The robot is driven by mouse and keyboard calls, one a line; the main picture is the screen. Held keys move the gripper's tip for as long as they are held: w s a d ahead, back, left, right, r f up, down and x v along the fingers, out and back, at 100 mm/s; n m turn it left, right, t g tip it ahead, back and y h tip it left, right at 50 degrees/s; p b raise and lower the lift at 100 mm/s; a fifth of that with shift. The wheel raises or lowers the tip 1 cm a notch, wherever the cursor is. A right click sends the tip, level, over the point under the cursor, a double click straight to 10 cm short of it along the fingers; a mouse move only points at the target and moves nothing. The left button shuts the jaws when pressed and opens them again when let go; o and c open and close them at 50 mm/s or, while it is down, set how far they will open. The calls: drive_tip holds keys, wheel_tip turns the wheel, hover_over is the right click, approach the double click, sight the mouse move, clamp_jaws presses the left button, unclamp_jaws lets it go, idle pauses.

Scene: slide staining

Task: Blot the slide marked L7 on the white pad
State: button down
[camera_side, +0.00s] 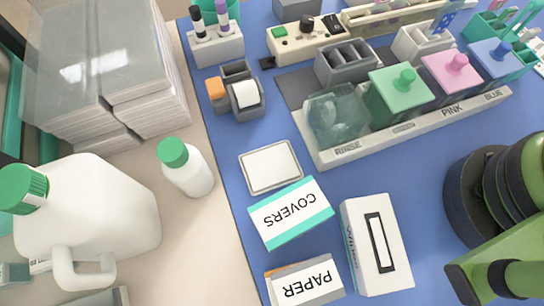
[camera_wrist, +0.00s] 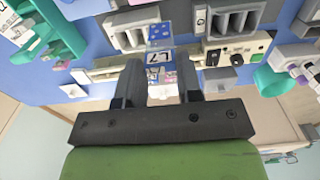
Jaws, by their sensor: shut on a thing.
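My gripper (camera_wrist: 157,80) is shut on the slide marked L7 (camera_wrist: 158,57) in the wrist view, holding it near its labelled end. Beyond the label the slide is blue with pale dots. In the side view the dotted blue part of the slide (camera_side: 446,18) shows at the top edge, at the white slotted rack (camera_side: 420,45). I cannot tell whether it is in a slot or above it. My gripper is outside the side view.
A staining row holds a clear rinse jar (camera_side: 337,118) and green (camera_side: 400,92), pink (camera_side: 450,76) and blue (camera_side: 495,56) lidded jars. A grey slotted rack (camera_side: 347,66) stands behind it. COVERS (camera_side: 291,212) and PAPER (camera_side: 305,283) boxes and a white box (camera_side: 376,245) lie near the pad.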

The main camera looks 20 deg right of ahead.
drive_tip(key=shift+r, duration=0.1)
idle(0.6)
wheel_tip(320, 180, up, 5)
drive_tip(key=shift+f, duration=0.15)
drive_tip(key=s+a, duration=0.2)
drive_tip(key=a, duration=2)
drive_tip(key=s+a, duration=0.6)
drive_tip(key=a, duration=0.3)
wheel_tip(320, 180, down, 13)
drive_tip(key=shift+s, duration=0.3)
drive_tip(key=shift+f, duration=0.65)
idle(1.7)
drive_tip(key=shift+r, duration=0.1)
